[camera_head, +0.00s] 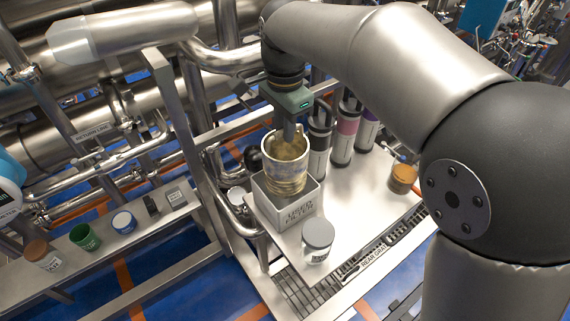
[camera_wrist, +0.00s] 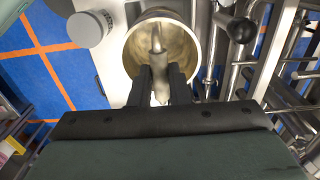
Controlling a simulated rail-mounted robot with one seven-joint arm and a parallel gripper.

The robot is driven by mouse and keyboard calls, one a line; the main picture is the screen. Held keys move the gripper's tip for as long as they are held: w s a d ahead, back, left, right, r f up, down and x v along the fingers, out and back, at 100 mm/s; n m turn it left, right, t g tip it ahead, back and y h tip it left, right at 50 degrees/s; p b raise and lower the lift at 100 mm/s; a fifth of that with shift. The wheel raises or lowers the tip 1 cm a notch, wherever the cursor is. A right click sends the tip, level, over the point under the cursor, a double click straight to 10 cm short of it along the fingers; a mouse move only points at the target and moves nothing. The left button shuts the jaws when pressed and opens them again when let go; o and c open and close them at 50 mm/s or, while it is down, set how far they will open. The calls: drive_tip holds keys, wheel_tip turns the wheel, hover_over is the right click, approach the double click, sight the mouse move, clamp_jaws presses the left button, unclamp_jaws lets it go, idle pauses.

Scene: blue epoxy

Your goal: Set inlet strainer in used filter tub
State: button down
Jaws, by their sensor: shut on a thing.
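The inlet strainer (camera_head: 286,172) is a pale tan, basket-like cylinder with a metal handle across its open top. It is upright over the used filter tub (camera_head: 297,217), a grey box with lettering on its front. Its lower end is within the outline of the tub's mouth; I cannot tell whether it touches the floor of the tub. My gripper (camera_head: 290,132) is above the strainer, shut on its handle. In the wrist view my gripper's fingers (camera_wrist: 161,90) close on the handle, with the strainer's round rim (camera_wrist: 133,40) behind them.
A grey-lidded jar (camera_head: 318,240) stands close to the tub at the front of the white shelf. Several canisters (camera_head: 345,138) stand behind, and an amber jar (camera_head: 402,179) stands at right. Metal pipes and a frame post (camera_head: 185,130) are close on the left. Bare shelf (camera_head: 365,205) lies right of the tub.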

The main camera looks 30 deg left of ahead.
sight(285, 159)
wheel_tip(285, 159, down, 10)
drive_tip(key=shift+r, duration=0.15)
idle(0.4)
drive_tip(key=shift+f, duration=0.2)
drive_tip(key=c, duration=1.4)
unclamp_jaws()
drive_tip(key=shift+o, duration=0.2)
wheel_tip(285, 159, up, 12)
drive_tip(key=shift+r, duration=0.2)
